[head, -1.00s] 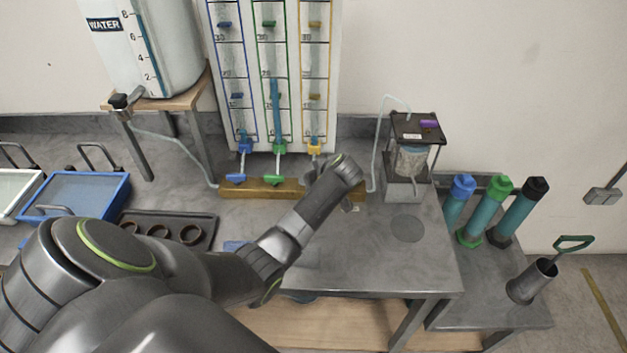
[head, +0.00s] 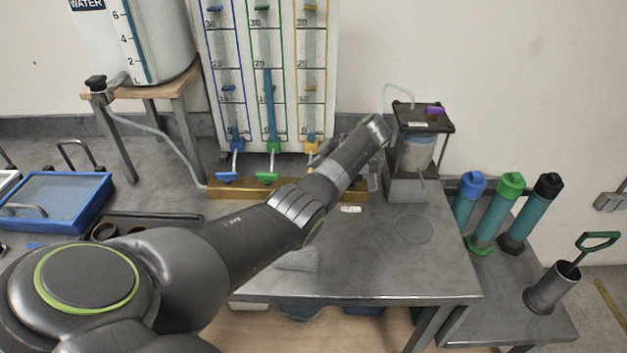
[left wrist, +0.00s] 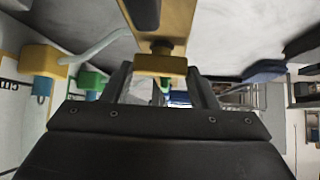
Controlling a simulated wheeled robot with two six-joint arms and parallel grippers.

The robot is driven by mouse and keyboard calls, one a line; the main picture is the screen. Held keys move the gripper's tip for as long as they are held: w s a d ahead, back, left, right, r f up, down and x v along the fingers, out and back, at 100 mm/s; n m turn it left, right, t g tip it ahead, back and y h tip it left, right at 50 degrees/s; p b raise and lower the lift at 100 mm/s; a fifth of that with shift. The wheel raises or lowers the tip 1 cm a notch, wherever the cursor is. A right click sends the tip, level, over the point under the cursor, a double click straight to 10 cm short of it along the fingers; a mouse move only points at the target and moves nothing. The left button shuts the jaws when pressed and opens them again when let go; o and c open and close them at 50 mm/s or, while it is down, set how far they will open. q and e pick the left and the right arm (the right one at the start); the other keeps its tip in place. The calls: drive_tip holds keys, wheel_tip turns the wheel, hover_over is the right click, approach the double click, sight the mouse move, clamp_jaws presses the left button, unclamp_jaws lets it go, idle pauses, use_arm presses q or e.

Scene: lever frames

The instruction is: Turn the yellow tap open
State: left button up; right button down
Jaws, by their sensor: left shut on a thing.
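The yellow tap's body (head: 312,147) sits at the foot of the yellow-framed column in the head view. Its lower part is hidden behind my left arm. In the left wrist view the yellow tap's body (left wrist: 42,60) is at the left, with a pale stem running up to the right. My left gripper (left wrist: 160,68) has its fingers on both sides of a yellow block-shaped handle end (left wrist: 160,64) and is shut on it. This looks like the yellow tap's handle. In the head view the fingers are mostly hidden by the wrist. My right gripper is not in view.
The blue tap handle (head: 226,177) and green tap handle (head: 267,177) stand left of my arm, above a brass-coloured base (head: 235,190). A device with a dark top (head: 420,118) stands close right of my wrist. The grey table (head: 400,265) is clear in front.

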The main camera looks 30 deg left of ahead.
use_arm(q)
drive_tip(key=shift+w+n+g+b, duration=0.1)
drive_tip(key=shift+n+g+b, duration=0.3)
drive_tip(key=shift+n, duration=0.2)
drive_tip(key=shift+h, duration=0.3)
drive_tip(key=o, duration=1)
drive_tip(key=shift+r, duration=0.1)
wheel_tip(320, 180, up, 10)
drive_tip(key=p, duration=0.9)
drive_tip(key=shift+p, duration=0.4)
